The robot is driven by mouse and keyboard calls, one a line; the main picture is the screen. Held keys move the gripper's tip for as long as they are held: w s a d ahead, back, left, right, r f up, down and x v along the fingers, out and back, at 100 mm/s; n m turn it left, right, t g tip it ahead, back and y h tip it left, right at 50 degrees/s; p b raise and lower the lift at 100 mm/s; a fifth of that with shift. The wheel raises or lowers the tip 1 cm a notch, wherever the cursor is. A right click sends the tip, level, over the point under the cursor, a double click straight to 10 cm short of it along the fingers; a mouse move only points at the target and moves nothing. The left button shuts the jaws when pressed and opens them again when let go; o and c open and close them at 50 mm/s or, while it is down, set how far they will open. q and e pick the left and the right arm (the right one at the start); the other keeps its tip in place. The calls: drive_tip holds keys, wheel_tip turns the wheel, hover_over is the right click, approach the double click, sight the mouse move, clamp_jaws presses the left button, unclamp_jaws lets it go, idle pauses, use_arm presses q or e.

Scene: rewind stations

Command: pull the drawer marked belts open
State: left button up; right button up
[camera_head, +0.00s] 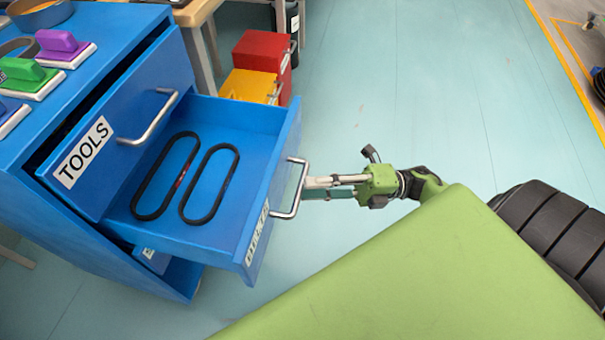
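The blue drawer (170,226) stands well out of its cabinet. Its front carries a label (257,233) seen at a steep slant, which seems to read BELTS. Two black looped belts, one (165,176) at left and one (210,184) at right, lie flat inside it. A silver bar handle (295,203) sticks out from the drawer front. My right gripper (306,188) reaches in from the right with its fingertips at the handle bar. Its fingers lie close together, but whether they clasp the bar is not clear. My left gripper is not in view.
The TOOLS drawer (83,152) above sits slightly out, with its own handle (150,118). Sanding blocks, one green (25,75) and one purple (62,45), lie on the cabinet top. Red (262,52) and yellow (248,86) bins stand behind.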

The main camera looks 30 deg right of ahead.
drive_tip(key=v, duration=0.8)
drive_tip(key=shift+d, duration=0.3)
drive_tip(key=shift+s, duration=0.1)
